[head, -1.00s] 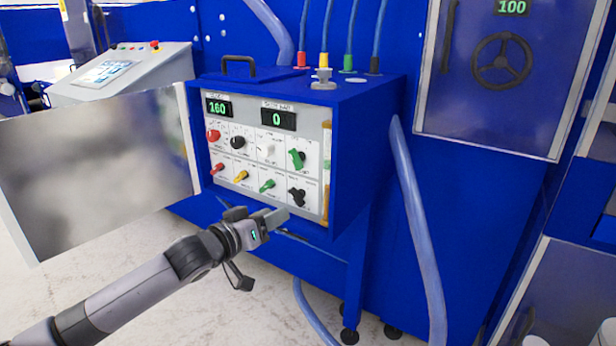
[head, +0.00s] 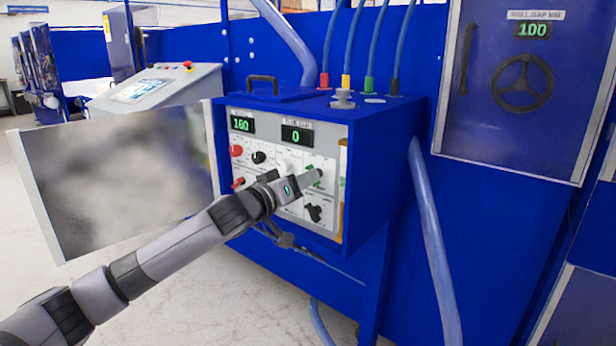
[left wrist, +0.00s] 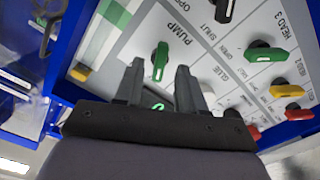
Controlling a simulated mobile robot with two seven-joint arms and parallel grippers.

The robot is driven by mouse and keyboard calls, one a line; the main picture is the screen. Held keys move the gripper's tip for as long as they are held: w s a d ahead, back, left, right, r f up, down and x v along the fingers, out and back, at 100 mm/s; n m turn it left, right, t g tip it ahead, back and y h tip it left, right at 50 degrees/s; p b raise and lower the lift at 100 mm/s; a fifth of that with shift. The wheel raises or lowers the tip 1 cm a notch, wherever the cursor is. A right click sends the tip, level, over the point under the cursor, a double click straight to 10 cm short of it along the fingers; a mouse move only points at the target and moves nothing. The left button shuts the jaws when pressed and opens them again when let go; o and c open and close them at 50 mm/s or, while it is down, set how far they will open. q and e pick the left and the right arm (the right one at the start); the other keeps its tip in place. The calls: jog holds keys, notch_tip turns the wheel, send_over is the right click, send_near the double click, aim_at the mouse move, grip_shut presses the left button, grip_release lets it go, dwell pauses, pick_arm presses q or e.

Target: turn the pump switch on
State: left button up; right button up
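The pump switch is a green knob under the word PUMP in the left wrist view (left wrist: 160,62). In the head view the green knob (head: 311,182) on the right of the control panel (head: 327,160) is partly hidden by my gripper. My left gripper (head: 316,176) is in front of the panel with its tips at this knob. In the left wrist view its fingers (left wrist: 159,72) are apart, with the pump knob showing in the gap between them. I cannot tell whether they touch it. My right gripper is not in view.
Other knobs sit close by, including a black one (head: 314,212) below and a green one (left wrist: 265,52) in the left wrist view. Displays above read 160 and 0. The open panel door (head: 120,165) stands at the left. A thick blue hose (head: 425,220) hangs at the right.

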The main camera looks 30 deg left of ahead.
pick_arm(q)
jog(key=shift+w+d, duration=0.1)
jog(key=shift+w, duration=1.1)
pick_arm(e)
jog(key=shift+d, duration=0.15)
pick_arm(q)
grip_shut()
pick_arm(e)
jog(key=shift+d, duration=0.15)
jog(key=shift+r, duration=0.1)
pick_arm(q)
jog(key=shift+m+p, duration=3.8)
jog(key=shift+m, duration=2.2)
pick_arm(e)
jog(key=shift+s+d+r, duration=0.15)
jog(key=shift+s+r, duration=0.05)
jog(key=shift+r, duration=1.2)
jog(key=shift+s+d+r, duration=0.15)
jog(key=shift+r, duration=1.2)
